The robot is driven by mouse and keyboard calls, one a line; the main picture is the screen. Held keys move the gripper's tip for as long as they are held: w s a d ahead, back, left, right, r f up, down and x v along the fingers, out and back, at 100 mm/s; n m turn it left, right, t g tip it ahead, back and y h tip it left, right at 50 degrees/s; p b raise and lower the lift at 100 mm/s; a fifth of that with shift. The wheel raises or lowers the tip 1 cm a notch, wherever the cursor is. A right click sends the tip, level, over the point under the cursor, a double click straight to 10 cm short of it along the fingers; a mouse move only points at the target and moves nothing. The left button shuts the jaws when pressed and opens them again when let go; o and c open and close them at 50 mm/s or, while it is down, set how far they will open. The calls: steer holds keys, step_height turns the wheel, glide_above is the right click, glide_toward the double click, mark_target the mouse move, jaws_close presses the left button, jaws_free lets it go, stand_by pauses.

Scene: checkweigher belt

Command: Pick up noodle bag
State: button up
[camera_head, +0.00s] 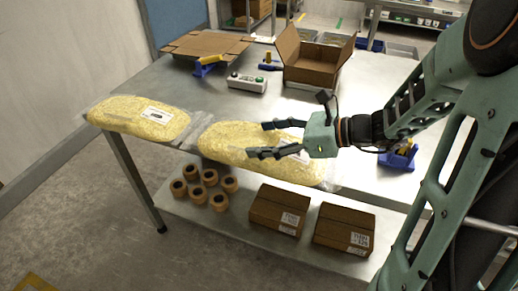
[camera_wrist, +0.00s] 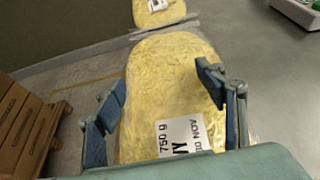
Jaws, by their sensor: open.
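Two clear bags of yellow noodles lie along the front edge of the metal table. The left noodle bag (camera_head: 138,116) has a white label facing up. The nearer, right noodle bag (camera_head: 228,143) lies under my gripper (camera_head: 270,140), which is open with its fingers spread. In the wrist view, my gripper (camera_wrist: 160,110) has one finger on each side of the nearer bag (camera_wrist: 170,75), and its label reads 750 g. Whether the fingers touch the bag I cannot tell. The other bag (camera_wrist: 158,12) shows at the top of the wrist view.
The metal table (camera_head: 228,105) holds an open cardboard box (camera_head: 315,70), a flat carton (camera_head: 205,45), a button box (camera_head: 247,83) and a blue tape dispenser (camera_head: 398,157). The lower shelf (camera_head: 236,219) bears tape rolls (camera_head: 210,178) and closed boxes (camera_head: 280,209).

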steer(key=shift+s+d+f, duration=0.15)
steer(key=shift+f, duration=0.35)
jaws_close()
steer(key=shift+r, duration=0.1)
